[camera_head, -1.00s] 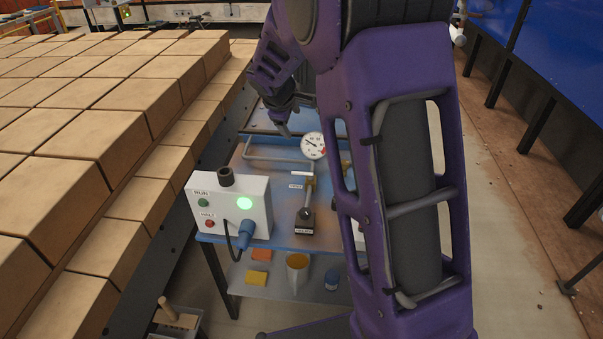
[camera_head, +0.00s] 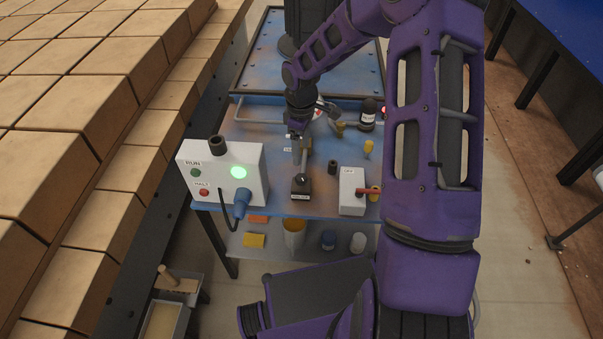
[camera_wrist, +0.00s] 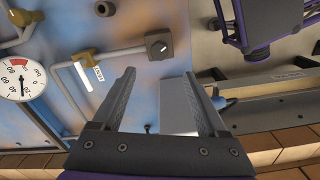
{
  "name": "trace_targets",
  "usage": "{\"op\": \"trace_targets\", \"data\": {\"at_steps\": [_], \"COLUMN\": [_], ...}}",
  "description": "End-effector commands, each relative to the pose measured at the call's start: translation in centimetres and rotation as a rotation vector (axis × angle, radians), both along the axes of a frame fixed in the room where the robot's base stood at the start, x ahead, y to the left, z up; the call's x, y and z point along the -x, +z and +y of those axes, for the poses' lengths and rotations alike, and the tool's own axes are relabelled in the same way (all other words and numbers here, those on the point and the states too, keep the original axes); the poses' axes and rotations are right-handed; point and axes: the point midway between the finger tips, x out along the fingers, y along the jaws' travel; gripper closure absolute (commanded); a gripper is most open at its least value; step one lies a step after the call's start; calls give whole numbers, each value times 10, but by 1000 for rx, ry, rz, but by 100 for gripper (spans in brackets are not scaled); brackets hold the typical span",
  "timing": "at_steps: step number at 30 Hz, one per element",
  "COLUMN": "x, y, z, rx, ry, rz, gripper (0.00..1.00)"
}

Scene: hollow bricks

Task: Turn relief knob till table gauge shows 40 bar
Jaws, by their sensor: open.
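The relief knob sits on a dark block (camera_head: 301,187) at the front middle of the blue table, at the end of a pipe. The wrist view shows the dark block with its round knob (camera_wrist: 159,46) beyond my fingertips. My gripper (camera_wrist: 160,73) is open and empty, with the knob apart from both fingers. In the head view my gripper (camera_head: 299,135) hangs over the table behind the block. The white table gauge (camera_wrist: 21,78) shows at the left of the wrist view, with a red sector and a dark needle; I cannot read its value surely. My arm largely hides it in the head view.
A white RUN/HALT box (camera_head: 222,172) with a lit green lamp stands left of the block. A pale switch box (camera_head: 352,192) with a red lever stands right. Pipes and brass valves (camera_wrist: 86,58) lie nearby. Brick stacks (camera_head: 110,90) line the left.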

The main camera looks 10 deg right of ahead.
Motion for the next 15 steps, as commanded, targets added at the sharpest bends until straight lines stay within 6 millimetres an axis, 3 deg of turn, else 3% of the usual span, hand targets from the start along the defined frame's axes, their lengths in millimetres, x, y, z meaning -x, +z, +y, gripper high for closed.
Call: {"op": "trace_targets", "data": {"at_steps": [6, 15], "x": [1, 0], "y": [-52, -101], "z": [0, 0], "rx": [0, 1], "ry": [-1, -2], "rz": [4, -1], "gripper": [24, 24]}}
